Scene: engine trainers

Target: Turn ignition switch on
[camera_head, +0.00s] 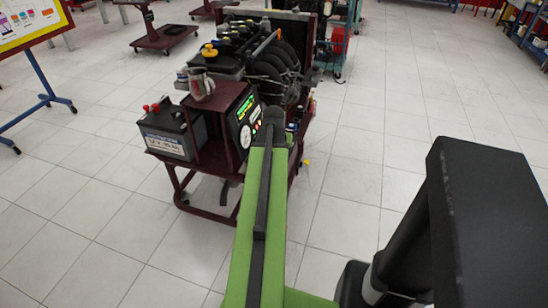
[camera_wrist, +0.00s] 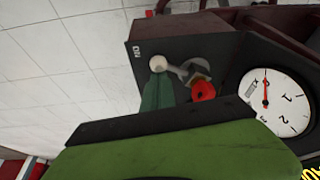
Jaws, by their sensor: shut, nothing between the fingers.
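The engine trainer's control panel (camera_head: 243,113) is a dark box on a maroon stand in the head view. In the wrist view its dark face (camera_wrist: 225,52) carries a white dial (camera_wrist: 284,104), a red round part (camera_wrist: 203,91) and a grey metal key-like part (camera_wrist: 193,70), which may be the ignition switch. A pale round knob (camera_wrist: 157,63) sits left of these. My gripper (camera_head: 272,118) is shut and empty at the panel's right side in the head view. My green arm covers the lower wrist view; contact with the switch cannot be told.
A battery (camera_head: 168,136) with red caps stands left of the panel. The engine (camera_head: 270,60) with hoses is behind it. A blue-legged board (camera_head: 30,20) stands far left. Tiled floor is clear at right and front left.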

